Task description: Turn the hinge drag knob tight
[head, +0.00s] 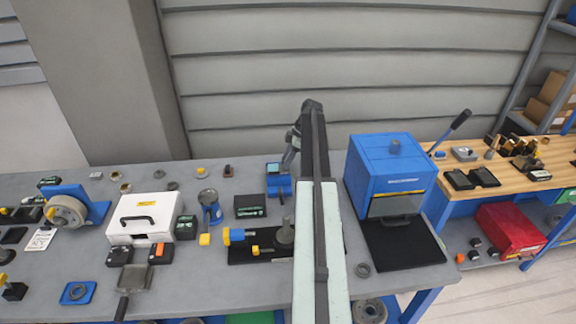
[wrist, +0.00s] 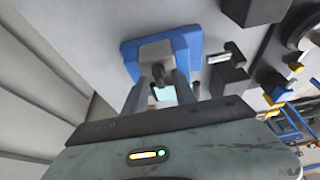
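The blue hinge stand (head: 279,187) is on the grey bench, just left of my arm in the head view, with a small screen. In the wrist view, its blue base (wrist: 128,58) carries a grey block (wrist: 165,49). A dark round knob (wrist: 158,73) sticks out from the block toward me. My gripper (wrist: 160,84) has its two fingers apart, one on each side of the knob, with gaps showing. I cannot tell how far the tips reach past the knob. In the head view, my gripper (head: 289,158) is just above the stand, partly hidden by my arm.
A black box (head: 250,206) and a black plate (head: 240,250) with a yellow-handled clamp lie close to the stand. A blue cabinet (head: 390,172) stands to the right. A white case (head: 142,216) and a tape reel (head: 67,214) are at left. The grey wall is behind.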

